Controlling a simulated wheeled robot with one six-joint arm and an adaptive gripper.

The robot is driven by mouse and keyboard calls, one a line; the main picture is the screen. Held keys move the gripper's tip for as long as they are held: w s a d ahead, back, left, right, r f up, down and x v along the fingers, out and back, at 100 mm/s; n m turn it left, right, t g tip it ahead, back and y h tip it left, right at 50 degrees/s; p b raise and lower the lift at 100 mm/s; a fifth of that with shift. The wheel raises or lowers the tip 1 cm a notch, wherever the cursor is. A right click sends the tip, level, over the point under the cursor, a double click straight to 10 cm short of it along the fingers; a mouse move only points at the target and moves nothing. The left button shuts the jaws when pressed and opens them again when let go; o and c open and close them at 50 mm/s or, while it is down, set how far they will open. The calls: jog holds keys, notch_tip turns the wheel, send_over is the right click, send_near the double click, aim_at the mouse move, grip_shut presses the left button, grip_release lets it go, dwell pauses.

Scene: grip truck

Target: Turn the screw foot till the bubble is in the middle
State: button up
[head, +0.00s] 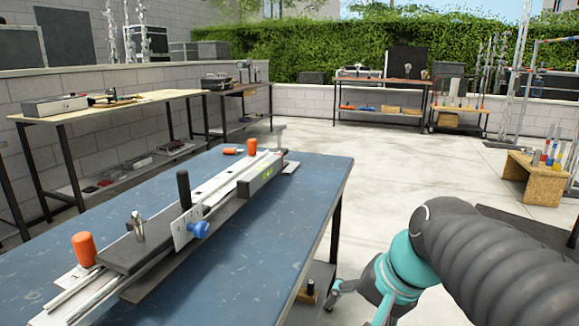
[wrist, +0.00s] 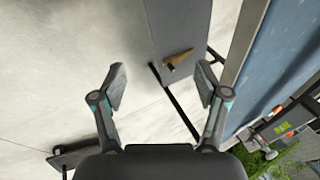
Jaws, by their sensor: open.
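A long grey rail device (head: 130,250) lies on a blue table (head: 285,255) in the head view. It has a black upright handle (head: 184,188), a blue knob (head: 199,229), a near orange knob (head: 84,248) and a far orange knob (head: 252,147). A small yellow-green patch (head: 267,174), perhaps the level's vial, shows on its far block; the bubble is too small to make out. I cannot tell which knob is the screw foot. My gripper (wrist: 161,82) is open and empty, off the table's right side, apart from the device. The green patch shows in the wrist view (wrist: 282,127).
Below the blue table is a dark shelf (wrist: 180,25) with a small brown object (wrist: 178,60) on it. Wooden workbenches (head: 110,105) stand along the left wall. A small wooden stool (head: 537,175) stands at the right. The pale floor (head: 400,165) between is clear.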

jog(key=s+d+f+n+t+h, duration=0.1)
jog(key=s+d+f+n+h, duration=0.2)
jog(key=s+d+f+n, duration=0.2)
jog(key=shift+s+n+t+h, duration=0.3)
jog(key=shift+s+n+t, duration=0.1)
jog(key=shift+s, duration=0.3)
